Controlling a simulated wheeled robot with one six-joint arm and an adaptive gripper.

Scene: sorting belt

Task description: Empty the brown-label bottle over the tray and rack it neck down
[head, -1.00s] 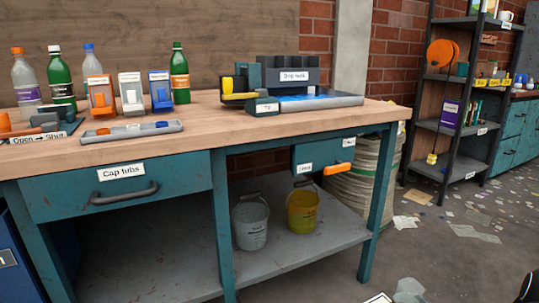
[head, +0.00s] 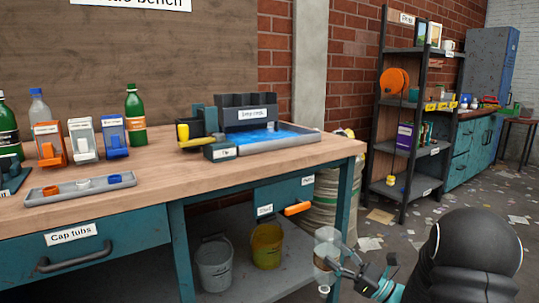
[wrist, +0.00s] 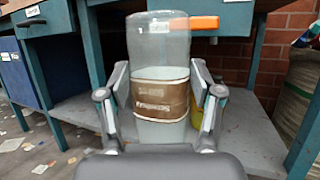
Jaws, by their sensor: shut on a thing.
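My gripper (head: 338,264) is shut on the clear brown-label bottle (head: 326,244), in front of the bench's right end and below its top. The bottle hangs nearly upright with its broad base up and its narrow end down. In the wrist view the fingers (wrist: 160,88) clasp the bottle (wrist: 160,42) at both sides of its brown label. The grey tray (head: 305,138) with a blue surface lies on the bench's right end. The dark rack (head: 238,101) stands at the tray's back edge.
Green and clear bottles (head: 135,112), coloured dispensers (head: 84,139) and a cap tray (head: 55,195) occupy the bench's left. A yellow-handled device (head: 183,133) stands left of the tray. An orange handle (head: 297,208) sticks out below the top. Buckets (head: 214,265) stand on the lower shelf.

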